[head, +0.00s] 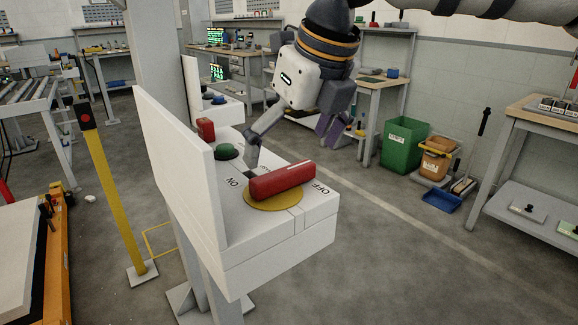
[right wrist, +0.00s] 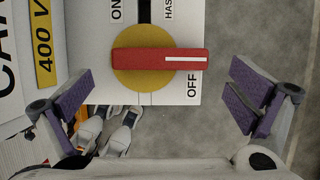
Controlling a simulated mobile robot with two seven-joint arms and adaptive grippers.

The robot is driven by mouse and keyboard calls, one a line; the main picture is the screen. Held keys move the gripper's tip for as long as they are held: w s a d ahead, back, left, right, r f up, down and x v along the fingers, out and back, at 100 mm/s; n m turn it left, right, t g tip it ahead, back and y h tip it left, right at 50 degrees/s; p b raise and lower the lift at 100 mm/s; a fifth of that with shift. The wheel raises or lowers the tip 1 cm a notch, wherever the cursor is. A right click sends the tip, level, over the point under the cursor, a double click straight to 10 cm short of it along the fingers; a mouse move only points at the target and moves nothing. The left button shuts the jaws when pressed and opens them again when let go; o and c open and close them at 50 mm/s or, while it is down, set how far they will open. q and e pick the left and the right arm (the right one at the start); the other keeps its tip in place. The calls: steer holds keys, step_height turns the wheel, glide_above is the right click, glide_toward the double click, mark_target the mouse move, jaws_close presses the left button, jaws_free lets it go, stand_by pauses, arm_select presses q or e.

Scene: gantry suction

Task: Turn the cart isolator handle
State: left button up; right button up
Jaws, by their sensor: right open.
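The isolator handle is a red bar (head: 283,180) on a yellow disc (head: 262,201), on top of a white box (head: 270,255). In the right wrist view the red bar (right wrist: 150,60) lies level across the yellow disc (right wrist: 150,83). The white line on its right end lies just above the OFF lettering; ON is printed above the disc's left side. My right gripper (head: 290,144) is open above and behind the box. In its wrist view the purple-padded fingers (right wrist: 163,103) are spread wide below the bar, apart from it and empty.
A white upright panel (head: 178,165) stands along the box's left side. A green button (head: 227,152) and a small red block (head: 206,129) are behind the handle. A yellow post (head: 112,200) stands left. Green (head: 403,143) and orange bins stand right, beyond open floor.

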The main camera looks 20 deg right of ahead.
mark_target(285, 171)
steer(key=shift+x, duration=2.1)
